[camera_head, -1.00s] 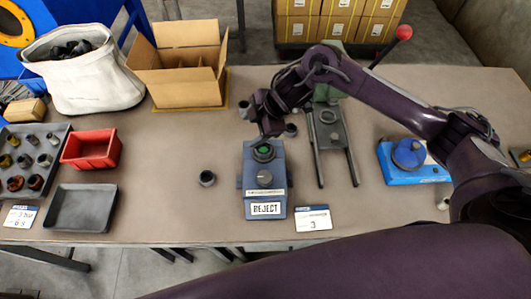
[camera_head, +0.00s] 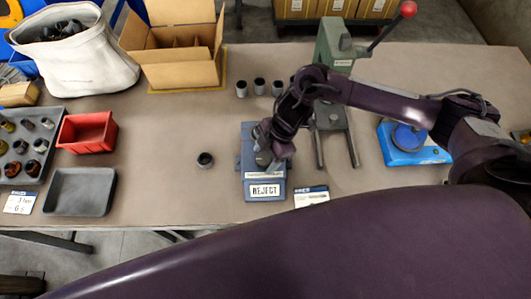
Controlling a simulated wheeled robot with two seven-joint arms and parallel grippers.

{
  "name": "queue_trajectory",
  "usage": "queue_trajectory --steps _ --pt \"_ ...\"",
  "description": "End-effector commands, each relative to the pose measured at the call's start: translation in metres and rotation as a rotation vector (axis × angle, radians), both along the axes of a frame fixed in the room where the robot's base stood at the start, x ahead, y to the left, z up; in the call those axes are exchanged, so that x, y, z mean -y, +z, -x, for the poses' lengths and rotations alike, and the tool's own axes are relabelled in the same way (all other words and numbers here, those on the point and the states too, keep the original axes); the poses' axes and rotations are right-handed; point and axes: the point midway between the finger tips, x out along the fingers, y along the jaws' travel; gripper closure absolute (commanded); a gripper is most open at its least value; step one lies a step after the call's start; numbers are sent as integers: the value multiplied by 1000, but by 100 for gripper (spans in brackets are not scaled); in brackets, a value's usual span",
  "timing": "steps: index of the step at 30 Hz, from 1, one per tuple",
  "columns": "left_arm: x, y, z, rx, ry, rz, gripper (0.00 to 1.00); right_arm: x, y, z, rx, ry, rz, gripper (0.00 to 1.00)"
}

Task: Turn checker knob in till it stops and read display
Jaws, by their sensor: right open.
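My right gripper (camera_head: 270,158) is over the checker at the knob, pointing down. Its fingers hide part of the knob and the upper part of the box. I cannot tell whether they touch the knob. My left gripper is not in view.
A dark ring part (camera_head: 205,160) stands left of the checker, and several more stand behind it. A green lever press (camera_head: 334,45) is at the back right, and a blue device (camera_head: 412,145) is at the right. A red bin (camera_head: 87,132), a grey tray (camera_head: 80,192) and an open carton (camera_head: 183,50) are at the left.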

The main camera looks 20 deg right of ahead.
Motion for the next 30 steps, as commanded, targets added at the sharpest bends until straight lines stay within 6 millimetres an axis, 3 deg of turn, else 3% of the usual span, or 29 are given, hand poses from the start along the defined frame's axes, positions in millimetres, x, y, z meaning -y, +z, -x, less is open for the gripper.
queue_trajectory --steps 4,14,17,25,30 --pt "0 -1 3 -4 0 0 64 0 0 0 0 0 0 37" --pt "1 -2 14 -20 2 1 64 0 0 0 0 0 0 80" --pt "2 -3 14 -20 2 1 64 0 0 -1 1 14 -1 81" --pt "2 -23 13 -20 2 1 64 -2 -2 -4 4 296 -2 81" --pt "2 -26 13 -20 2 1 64 -1 0 -4 2 385 -2 81"
